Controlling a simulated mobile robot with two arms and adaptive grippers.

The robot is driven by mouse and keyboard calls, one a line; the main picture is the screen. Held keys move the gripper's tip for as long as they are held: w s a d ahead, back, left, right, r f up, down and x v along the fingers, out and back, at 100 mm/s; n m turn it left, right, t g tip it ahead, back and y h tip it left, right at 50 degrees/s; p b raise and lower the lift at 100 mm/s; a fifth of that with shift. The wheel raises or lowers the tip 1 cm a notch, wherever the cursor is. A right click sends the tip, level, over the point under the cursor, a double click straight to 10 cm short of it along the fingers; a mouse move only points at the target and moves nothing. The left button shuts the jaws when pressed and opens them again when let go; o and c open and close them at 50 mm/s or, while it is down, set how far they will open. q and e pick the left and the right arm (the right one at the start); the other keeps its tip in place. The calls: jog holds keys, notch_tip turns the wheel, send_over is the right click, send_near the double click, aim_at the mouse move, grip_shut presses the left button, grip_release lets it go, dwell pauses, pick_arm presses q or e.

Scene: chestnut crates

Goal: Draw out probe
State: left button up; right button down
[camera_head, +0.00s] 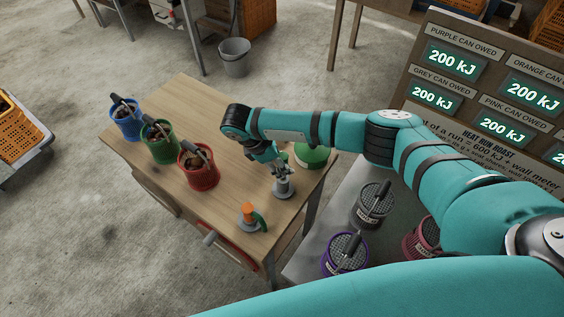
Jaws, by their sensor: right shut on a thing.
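My right gripper (279,168) points down over the wooden table near its right edge. It is shut on the top of a slim grey thing, which looks like the probe (282,178). The probe's lower end meets a round grey base (284,190) on the table, and I cannot tell how deep it sits there. The gripper hides part of it. My left gripper is not in view.
A blue can (125,121), a green can (160,143) and a red can (199,167) stand on the table (185,97). An orange-and-green piece (249,213) stands near the front. Purple (331,261) and grey (364,211) cans stand right of it.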

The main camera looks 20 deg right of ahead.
jog(key=shift+f+b, duration=1.1)
jog(key=shift+f, duration=0.95)
jog(key=c, duration=0.9)
grip_release()
jog(key=shift+r, duration=0.1)
jog(key=v, duration=1.2)
